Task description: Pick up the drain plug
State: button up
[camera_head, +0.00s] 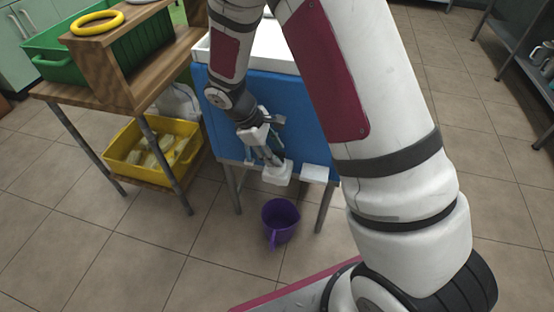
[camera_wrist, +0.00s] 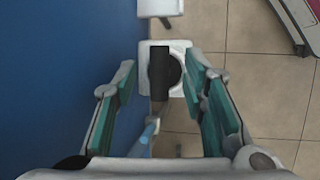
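My gripper (camera_wrist: 163,72) is open in the wrist view, its two teal-padded fingers spread apart with nothing between the pads. Straight beyond the fingertips is a white square outlet (camera_wrist: 152,52) with a dark round opening and a black block in it. That black piece (camera_wrist: 160,75) may be the drain plug, but I cannot tell for sure. A pale blue piece (camera_wrist: 150,132) shows lower down by the left finger. In the head view my gripper (camera_head: 264,150) points down along the blue press front (camera_head: 305,120), just above the white outlet (camera_head: 277,174).
A purple mug (camera_head: 280,220) stands on the floor below the outlet. A second white block (camera_head: 315,173) is at the panel's lower right. A wooden table (camera_head: 60,92) with a green crate (camera_head: 50,68), a yellow ring (camera_head: 97,22) and a yellow crate (camera_head: 120,165) stands left.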

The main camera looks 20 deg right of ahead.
grip_shut()
